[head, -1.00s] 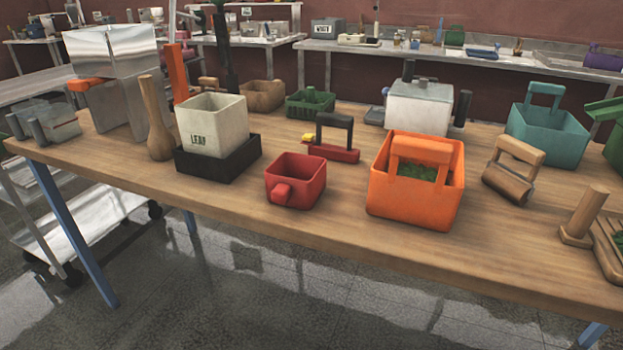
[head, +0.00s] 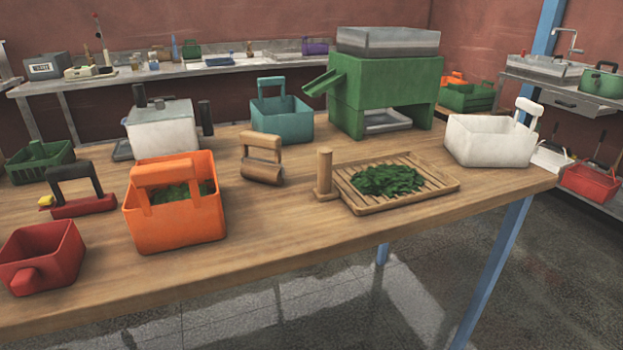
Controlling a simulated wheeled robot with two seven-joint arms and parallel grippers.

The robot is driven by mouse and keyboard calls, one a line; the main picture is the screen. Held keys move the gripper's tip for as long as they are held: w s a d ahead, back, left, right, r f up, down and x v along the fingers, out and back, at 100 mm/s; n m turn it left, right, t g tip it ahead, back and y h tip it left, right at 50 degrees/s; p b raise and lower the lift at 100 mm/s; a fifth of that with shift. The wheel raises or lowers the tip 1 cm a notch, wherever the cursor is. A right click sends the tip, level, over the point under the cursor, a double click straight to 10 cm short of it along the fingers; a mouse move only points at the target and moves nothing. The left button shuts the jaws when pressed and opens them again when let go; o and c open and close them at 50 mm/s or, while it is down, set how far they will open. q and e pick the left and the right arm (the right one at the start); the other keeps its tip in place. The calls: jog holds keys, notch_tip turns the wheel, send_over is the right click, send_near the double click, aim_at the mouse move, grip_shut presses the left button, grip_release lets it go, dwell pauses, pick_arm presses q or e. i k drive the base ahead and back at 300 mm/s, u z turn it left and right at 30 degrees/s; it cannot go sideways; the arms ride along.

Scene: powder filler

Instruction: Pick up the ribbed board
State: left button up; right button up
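The ribbed board (head: 437,183) is a light wooden, tray-like board with raised slats and a low rim. It lies flat on the right half of the wooden table, near the front edge. A pile of green leaves (head: 388,180) covers its middle. An upright wooden peg on a small base (head: 324,173) stands at its left end; I cannot tell whether the two are joined. Neither of my grippers is in view.
An orange caddy (head: 175,228) and a wooden roller-like tool (head: 262,165) are left of the board. A green machine (head: 388,92) stands behind it, and a white bin (head: 487,141) is to its right. The table in front of the board is clear.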

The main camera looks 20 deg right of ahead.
aim_at(373, 185)
jog(key=u, duration=3.2)
jog(key=k, duration=2.15)
jog(key=z, duration=0.1)
